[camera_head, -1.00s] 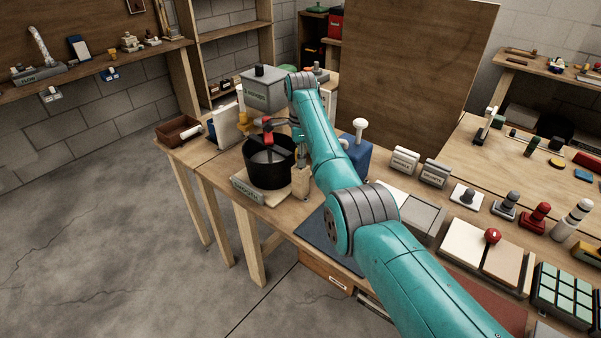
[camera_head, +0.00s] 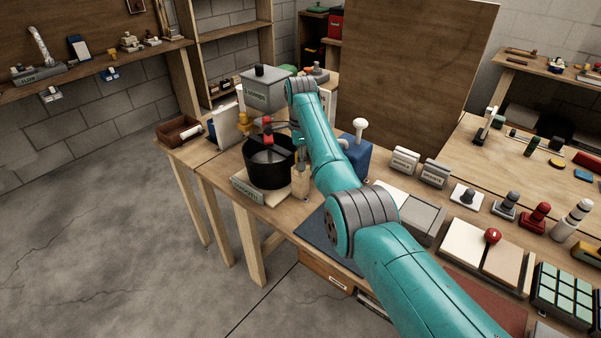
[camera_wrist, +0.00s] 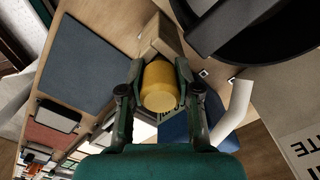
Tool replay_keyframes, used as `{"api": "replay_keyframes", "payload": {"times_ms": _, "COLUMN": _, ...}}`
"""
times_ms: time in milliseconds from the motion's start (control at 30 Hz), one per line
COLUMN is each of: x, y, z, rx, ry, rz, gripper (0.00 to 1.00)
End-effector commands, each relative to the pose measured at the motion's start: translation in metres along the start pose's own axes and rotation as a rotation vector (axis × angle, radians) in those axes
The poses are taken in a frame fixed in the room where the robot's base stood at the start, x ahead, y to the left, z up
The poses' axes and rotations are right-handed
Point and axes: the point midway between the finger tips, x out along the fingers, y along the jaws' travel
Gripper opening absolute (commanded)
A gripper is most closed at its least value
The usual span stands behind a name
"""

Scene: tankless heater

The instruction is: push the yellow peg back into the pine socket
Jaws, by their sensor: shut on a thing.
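The yellow peg (camera_wrist: 159,86) shows large between the two fingers of my gripper (camera_wrist: 160,72) in the wrist view. The fingers are shut on its sides. The pale pine socket block (camera_wrist: 163,37) lies just beyond the peg in that view; whether the peg's far end is inside it is hidden. In the head view the pine socket (camera_head: 300,184) stands upright at the right of a black pot, with my gripper (camera_head: 301,150) directly above it. The peg cannot be made out in the head view.
The black pot (camera_head: 267,168) with a red-tipped part stands close left of the socket. A blue block (camera_head: 355,158) with a white knob stands close right. A grey box (camera_head: 265,92) is behind. A dark blue mat (camera_head: 322,230) lies clear in front.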

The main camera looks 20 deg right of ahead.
Motion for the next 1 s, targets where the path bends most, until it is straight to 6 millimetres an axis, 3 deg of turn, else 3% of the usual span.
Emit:
{"api": "replay_keyframes", "payload": {"times_ms": 667, "x": 0.006, "y": 0.0002, "z": 0.0, "rx": 0.0, "ry": 0.0, "rz": 0.001, "gripper": 0.0}}
{"api": "replay_keyframes", "payload": {"times_ms": 700, "x": 0.006, "y": 0.0002, "z": 0.0, "rx": 0.0, "ry": 0.0, "rz": 0.001, "gripper": 0.37}}
{"api": "replay_keyframes", "payload": {"times_ms": 800, "x": 0.0062, "y": 0.0003, "z": 0.0, "rx": 0.0, "ry": 0.0, "rz": 0.001, "gripper": 0.61}}
{"api": "replay_keyframes", "payload": {"times_ms": 1000, "x": 0.0058, "y": 0.0001, "z": 0.0, "rx": 0.0, "ry": 0.0, "rz": 0.0, "gripper": 0.61}}
